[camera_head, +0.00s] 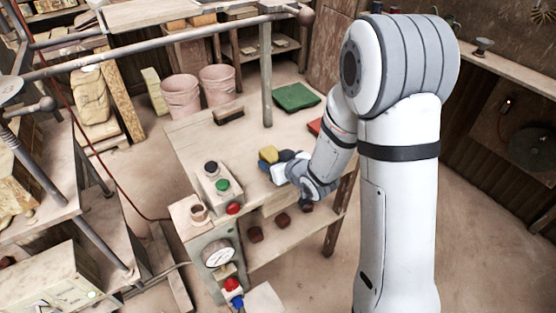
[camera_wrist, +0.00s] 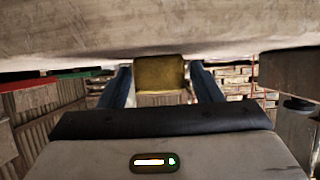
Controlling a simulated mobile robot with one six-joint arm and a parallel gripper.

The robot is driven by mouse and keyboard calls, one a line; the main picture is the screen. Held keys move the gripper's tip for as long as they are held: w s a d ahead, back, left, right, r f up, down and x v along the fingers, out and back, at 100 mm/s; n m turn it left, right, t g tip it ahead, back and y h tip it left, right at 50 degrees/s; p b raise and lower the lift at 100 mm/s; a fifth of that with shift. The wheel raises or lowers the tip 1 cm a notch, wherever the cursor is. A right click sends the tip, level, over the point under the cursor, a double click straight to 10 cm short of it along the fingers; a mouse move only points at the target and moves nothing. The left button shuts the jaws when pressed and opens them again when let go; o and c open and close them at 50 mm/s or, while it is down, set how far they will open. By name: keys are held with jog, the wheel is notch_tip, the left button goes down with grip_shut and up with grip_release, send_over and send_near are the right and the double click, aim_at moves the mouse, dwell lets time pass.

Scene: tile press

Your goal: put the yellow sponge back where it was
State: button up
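The yellow sponge (camera_head: 268,154) is at the near part of the pale worktable (camera_head: 190,135) in the head view, at the end of my arm. In the wrist view the sponge (camera_wrist: 160,73) is centred between the two blue fingers of my gripper (camera_wrist: 161,80), near their tips. A narrow gap seems to show on each side of it, so my gripper looks open around it. The sponge's edge meets the pale surface in the wrist view; whether it rests on it is hard to tell. In the head view my gripper (camera_head: 276,161) partly hides the sponge.
A button box (camera_head: 212,186) and a small cup (camera_head: 199,212) stand left of my gripper. A brush (camera_head: 228,114), a green pad (camera_head: 296,96) and a partly hidden red pad (camera_head: 315,126) lie farther back. A press post (camera_head: 266,80) rises at the table's back.

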jog(key=shift+o, duration=0.8)
